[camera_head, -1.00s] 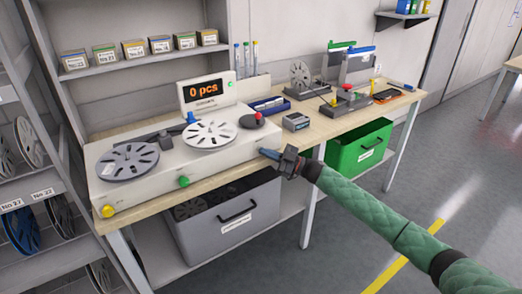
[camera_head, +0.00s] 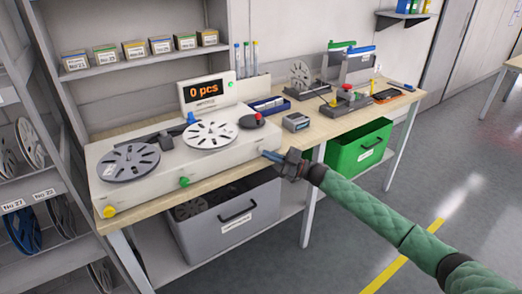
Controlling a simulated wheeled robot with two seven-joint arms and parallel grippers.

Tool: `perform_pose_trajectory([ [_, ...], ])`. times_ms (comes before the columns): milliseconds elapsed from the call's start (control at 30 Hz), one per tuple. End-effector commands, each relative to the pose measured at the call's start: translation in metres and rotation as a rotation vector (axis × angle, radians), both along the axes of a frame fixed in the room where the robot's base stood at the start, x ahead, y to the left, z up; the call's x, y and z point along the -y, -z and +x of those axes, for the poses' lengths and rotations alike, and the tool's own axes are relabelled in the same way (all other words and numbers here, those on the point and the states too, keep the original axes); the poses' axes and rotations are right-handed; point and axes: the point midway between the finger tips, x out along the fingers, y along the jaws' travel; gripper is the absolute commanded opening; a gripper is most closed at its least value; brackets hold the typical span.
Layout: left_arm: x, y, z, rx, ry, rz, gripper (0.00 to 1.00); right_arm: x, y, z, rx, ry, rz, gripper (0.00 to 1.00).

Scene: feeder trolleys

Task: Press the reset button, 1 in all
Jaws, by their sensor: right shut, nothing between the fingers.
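The reel counter (camera_head: 235,155) is a white machine on the bench, with two reels on top and a display (camera_head: 206,92) reading "0 pcs". A yellow button (camera_head: 109,211) and a green button (camera_head: 184,182) sit on its front face. My right gripper (camera_head: 266,154) is shut and empty, its fingertips at the right end of the machine's front face. The fingertips cover that spot, so I cannot see a button there or tell whether they touch it. Which button is the reset is not readable. My left gripper is out of view.
A grey bin (camera_head: 255,215) and a green bin (camera_head: 345,160) stand under the wooden bench. A small grey box (camera_head: 296,122) and a blue tray (camera_head: 270,106) lie right of the machine. A reel shelf (camera_head: 50,180) stands at left.

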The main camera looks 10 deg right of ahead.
Motion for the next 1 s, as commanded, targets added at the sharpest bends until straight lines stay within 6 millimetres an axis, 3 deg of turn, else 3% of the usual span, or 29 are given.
perform_pose_trajectory([
  [600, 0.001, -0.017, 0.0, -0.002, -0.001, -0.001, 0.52, 0.016, 0.0, -0.042, -0.001, 0.0, -0.001, 0.0],
  [1000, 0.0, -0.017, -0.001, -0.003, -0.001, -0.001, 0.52, 0.017, 0.0, -0.047, 0.0, 0.0, 0.0, 0.0],
])
